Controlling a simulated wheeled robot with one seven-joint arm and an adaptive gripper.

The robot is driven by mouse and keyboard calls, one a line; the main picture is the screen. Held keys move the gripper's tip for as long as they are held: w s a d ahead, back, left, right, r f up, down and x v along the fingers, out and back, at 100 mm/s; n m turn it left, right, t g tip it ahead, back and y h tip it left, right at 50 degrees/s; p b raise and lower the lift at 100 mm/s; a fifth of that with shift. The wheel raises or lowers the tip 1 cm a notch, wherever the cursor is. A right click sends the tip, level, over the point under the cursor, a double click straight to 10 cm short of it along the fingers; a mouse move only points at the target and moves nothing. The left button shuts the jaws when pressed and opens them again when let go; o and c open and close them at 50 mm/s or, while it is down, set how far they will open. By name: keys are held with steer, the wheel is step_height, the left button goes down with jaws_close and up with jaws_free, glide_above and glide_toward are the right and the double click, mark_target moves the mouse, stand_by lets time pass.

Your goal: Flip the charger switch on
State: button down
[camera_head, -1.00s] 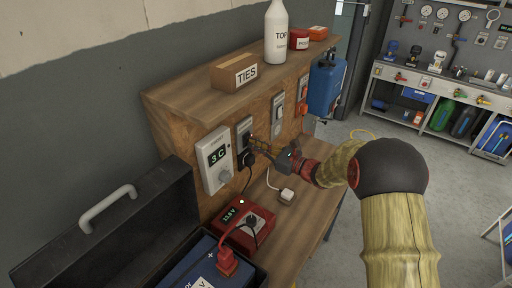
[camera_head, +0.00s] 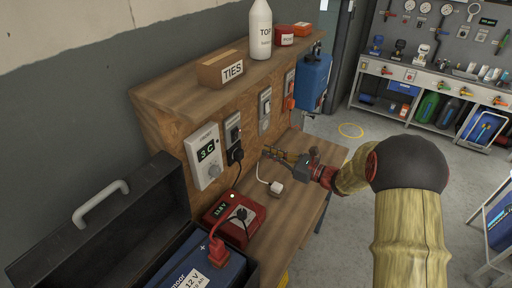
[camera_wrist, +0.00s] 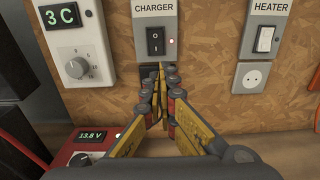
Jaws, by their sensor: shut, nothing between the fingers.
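The charger switch (camera_wrist: 155,41) is a black rocker on a grey plate labelled CHARGER, in the middle of the wrist view. A small pale reddish lamp (camera_wrist: 172,41) sits to its right. The switch also shows in the head view (camera_head: 233,131), above a black plug (camera_head: 236,155). My gripper (camera_wrist: 159,70) is shut and empty, its tips below the rocker in the wrist view. In the head view my gripper (camera_head: 266,151) is to the right of the plate, apart from the panel. The red charger (camera_head: 237,215) below has a lit display.
A thermostat box (camera_wrist: 75,43) reading 3 C is left of the switch. A heater switch (camera_wrist: 265,38) and socket are to the right. A white plug block (camera_head: 276,187) lies on the bench (camera_head: 290,215). An open black case with a blue battery (camera_head: 205,275) stands in front.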

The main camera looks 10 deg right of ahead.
steer(key=v, duration=0.2)
steer(key=shift+s+d+f, duration=0.15)
steer(key=shift+s+d, duration=0.05)
steer(key=shift+d, duration=0.05)
stand_by(0.4)
